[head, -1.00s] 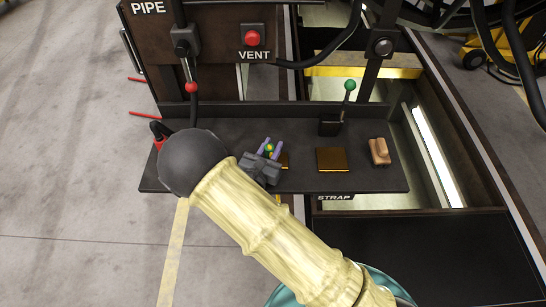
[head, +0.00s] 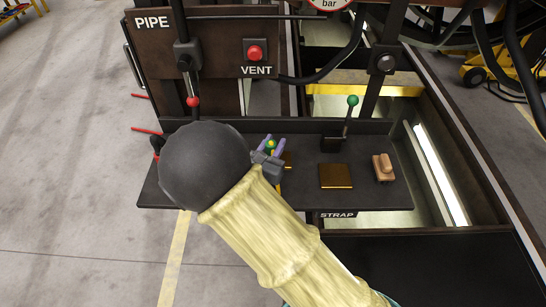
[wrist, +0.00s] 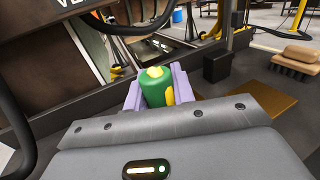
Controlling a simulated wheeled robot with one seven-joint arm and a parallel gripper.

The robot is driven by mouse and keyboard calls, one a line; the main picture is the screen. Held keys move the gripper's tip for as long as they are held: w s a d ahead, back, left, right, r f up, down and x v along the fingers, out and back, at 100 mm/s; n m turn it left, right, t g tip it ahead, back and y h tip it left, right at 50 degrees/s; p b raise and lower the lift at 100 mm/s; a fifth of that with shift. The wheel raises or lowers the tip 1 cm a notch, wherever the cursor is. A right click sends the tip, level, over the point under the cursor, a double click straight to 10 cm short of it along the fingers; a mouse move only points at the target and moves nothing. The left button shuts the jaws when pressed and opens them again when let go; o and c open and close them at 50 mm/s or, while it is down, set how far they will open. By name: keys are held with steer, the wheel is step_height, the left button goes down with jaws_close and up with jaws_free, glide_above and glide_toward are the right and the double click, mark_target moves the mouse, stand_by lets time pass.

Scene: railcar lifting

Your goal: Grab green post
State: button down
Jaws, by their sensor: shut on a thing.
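The green post (wrist: 156,88) has a yellow top and a yellow patch on its side. In the wrist view it stands between the two lilac fingers of my gripper (wrist: 158,90), which are shut on it. In the head view the green post (head: 271,146) shows small between the fingertips of my gripper (head: 272,147), over the dark shelf (head: 228,195). My arm hides part of the shelf, and the post's lower end is hidden.
A brass plate (head: 336,176) and a wooden brush (head: 383,167) lie on the shelf to the right. A green-knobbed lever (head: 352,101) stands behind the plate. A red-knobbed lever (head: 193,102) and a red VENT button (head: 255,53) are at the back left.

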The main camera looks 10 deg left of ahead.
steer(key=shift+r, duration=1.1)
